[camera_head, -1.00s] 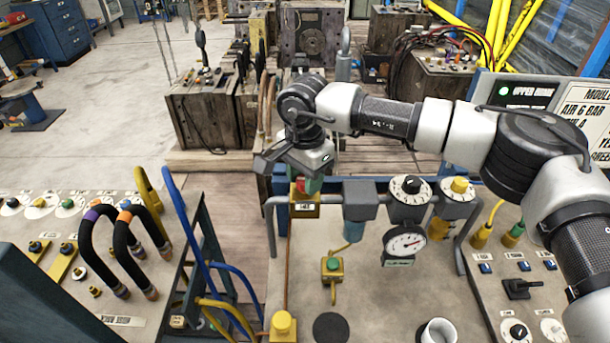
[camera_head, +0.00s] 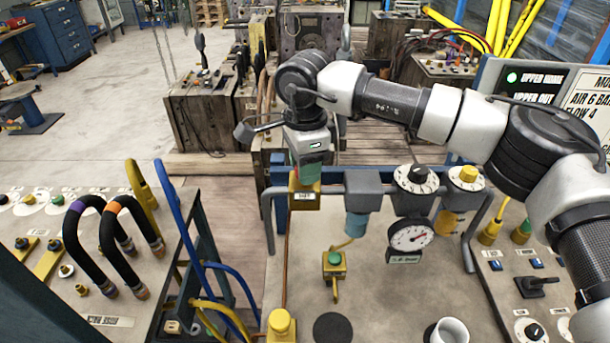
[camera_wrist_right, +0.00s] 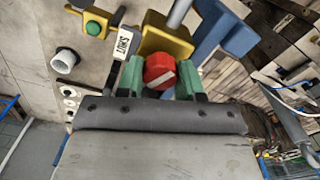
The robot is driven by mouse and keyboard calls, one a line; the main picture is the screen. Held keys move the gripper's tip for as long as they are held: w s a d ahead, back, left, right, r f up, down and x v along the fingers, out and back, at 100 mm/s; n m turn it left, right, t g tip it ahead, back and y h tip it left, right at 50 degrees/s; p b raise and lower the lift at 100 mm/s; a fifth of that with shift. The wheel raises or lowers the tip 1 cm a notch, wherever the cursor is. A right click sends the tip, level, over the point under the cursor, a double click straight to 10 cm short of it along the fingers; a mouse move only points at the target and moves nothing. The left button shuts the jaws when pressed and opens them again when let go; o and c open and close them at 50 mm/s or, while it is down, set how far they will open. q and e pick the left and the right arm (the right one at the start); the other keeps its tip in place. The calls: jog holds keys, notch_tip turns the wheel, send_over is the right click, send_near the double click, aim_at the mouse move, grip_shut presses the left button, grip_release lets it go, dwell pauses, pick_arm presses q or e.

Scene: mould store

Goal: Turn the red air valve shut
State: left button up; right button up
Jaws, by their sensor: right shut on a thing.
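The red air valve (camera_wrist_right: 160,71) is a round red knob with a white bar across its face, at the upper middle of the right wrist view. It sits at a yellow valve body (camera_wrist_right: 166,38), which also shows in the head view (camera_head: 305,201) on the pipe rail. A SHUT label (camera_wrist_right: 124,42) is beside it. My right gripper (camera_wrist_right: 160,78) has its green fingers on both sides of the red knob and is shut on it. In the head view my right gripper (camera_head: 306,172) points down and hides most of the knob. My left gripper is not in view.
A grey-blue filter (camera_head: 358,195), a pressure gauge (camera_head: 411,236) and a white dial (camera_head: 415,180) are right of the valve on the rail. Blue and yellow bars (camera_head: 178,215) rise at left.

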jog(key=m+b, duration=0.2)
jog(key=m, duration=0.1)
jog(key=shift+f, duration=0.1)
jog(key=m+b, duration=0.2)
jog(key=m, duration=0.1)
jog(key=shift+m, duration=0.3)
jog(key=m+b, duration=0.1)
jog(key=m, duration=0.2)
jog(key=shift+b, duration=0.4)
jog(key=shift+r+m+b, duration=0.25)
jog(key=shift+m+b, duration=0.3)
jog(key=shift+m, duration=1.05)
jog(key=o, duration=0.9)
notch_tip(320, 180, up, 11)
jog(key=shift+f, duration=0.15)
